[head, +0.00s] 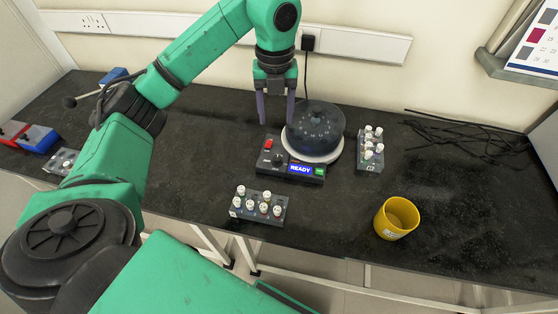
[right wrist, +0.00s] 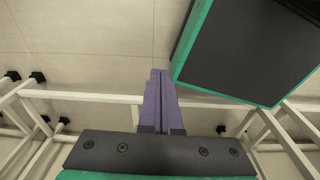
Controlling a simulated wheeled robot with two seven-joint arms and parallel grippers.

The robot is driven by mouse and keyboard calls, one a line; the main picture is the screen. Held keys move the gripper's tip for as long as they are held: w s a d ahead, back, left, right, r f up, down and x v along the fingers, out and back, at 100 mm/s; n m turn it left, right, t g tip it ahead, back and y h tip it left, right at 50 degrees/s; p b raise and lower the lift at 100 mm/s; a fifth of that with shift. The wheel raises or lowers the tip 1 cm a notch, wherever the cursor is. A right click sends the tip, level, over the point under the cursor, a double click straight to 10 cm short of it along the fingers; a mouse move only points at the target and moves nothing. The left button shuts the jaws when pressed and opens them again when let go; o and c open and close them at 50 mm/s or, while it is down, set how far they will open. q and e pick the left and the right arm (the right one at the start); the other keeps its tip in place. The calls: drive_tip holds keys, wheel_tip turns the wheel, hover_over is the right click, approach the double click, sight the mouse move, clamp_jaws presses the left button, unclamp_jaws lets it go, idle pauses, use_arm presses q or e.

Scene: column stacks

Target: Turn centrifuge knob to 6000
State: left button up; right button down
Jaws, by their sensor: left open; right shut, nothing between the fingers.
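The centrifuge (head: 313,155) stands near the middle of the dark bench, with a dark round top on a white base. Its front panel holds a black knob (head: 278,160), a red button, a blue display reading READY (head: 300,169) and a green button. The knob's pointer setting is too small to read. My left gripper (head: 276,120) is open and empty, pointing down above and behind the panel, left of the round top and apart from the knob. My right gripper (right wrist: 160,80) is shut and empty in the right wrist view, with floor and table legs behind it; the head view does not show it.
A tube rack (head: 258,207) stands in front of the centrifuge and another rack (head: 370,151) to its right. A yellow mug (head: 396,218) is near the front edge. Black cables (head: 465,135) lie at right. A red and blue object (head: 35,138) is at far left.

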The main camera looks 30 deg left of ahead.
use_arm(q)
drive_tip(key=f, duration=0.2)
drive_tip(key=p, duration=0.1)
approach(277, 158)
wheel_tip(277, 158, down, 8)
drive_tip(key=shift+r, duration=0.25)
drive_tip(key=shift+f, duration=0.55)
clamp_jaws()
use_arm(e)
drive_tip(key=shift+w+r, duration=0.1)
drive_tip(key=shift+w, duration=0.35)
